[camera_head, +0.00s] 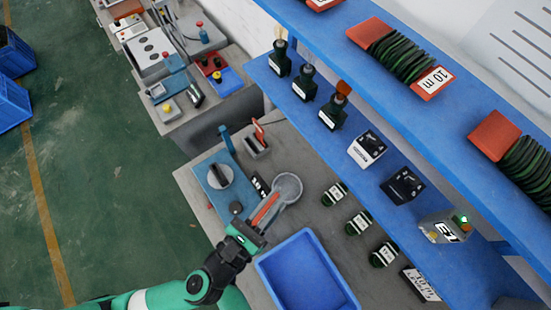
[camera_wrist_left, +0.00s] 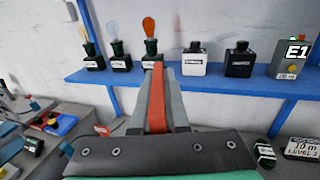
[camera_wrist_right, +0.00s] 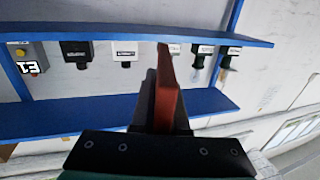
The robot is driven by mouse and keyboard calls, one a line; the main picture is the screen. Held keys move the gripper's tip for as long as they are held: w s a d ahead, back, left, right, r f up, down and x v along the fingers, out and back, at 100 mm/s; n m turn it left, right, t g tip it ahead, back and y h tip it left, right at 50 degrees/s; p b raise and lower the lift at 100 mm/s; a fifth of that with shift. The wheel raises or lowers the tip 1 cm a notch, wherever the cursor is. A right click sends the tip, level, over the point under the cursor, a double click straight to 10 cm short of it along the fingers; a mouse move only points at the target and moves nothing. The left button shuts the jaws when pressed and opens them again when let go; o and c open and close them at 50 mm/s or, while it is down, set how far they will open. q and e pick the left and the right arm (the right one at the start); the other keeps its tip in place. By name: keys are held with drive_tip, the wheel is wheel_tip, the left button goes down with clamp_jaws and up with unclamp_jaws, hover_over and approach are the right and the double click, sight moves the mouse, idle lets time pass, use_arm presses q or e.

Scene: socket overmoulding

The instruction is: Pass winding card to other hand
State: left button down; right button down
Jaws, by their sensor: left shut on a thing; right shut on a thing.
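My left gripper (camera_head: 257,222) is over the bench, shut on a thin orange-red card (camera_head: 265,208) seen edge-on, which I take for the winding card. The card also shows upright between the grey fingers in the left wrist view (camera_wrist_left: 157,98). My right gripper (camera_wrist_right: 160,105) is outside the head view. In its own view it is shut on a thin red piece (camera_wrist_right: 168,88), also edge-on. I cannot tell whether this is a card of the same kind. The faces of both pieces are hidden.
A blue tray (camera_head: 262,268) stands beside my left gripper, and a round grey dish (camera_head: 290,186) lies beyond its tip. A blue shelf (camera_head: 318,132) carries bulbs and boxes. More red cards with green cable (camera_head: 372,32) lie on the upper shelf.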

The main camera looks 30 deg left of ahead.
idle(0.9)
use_arm(q)
drive_tip(key=c, duration=0.8)
unclamp_jaws()
drive_tip(key=shift+c, duration=0.2)
drive_tip(key=s+a, duration=0.1)
drive_tip(key=s, duration=1.1)
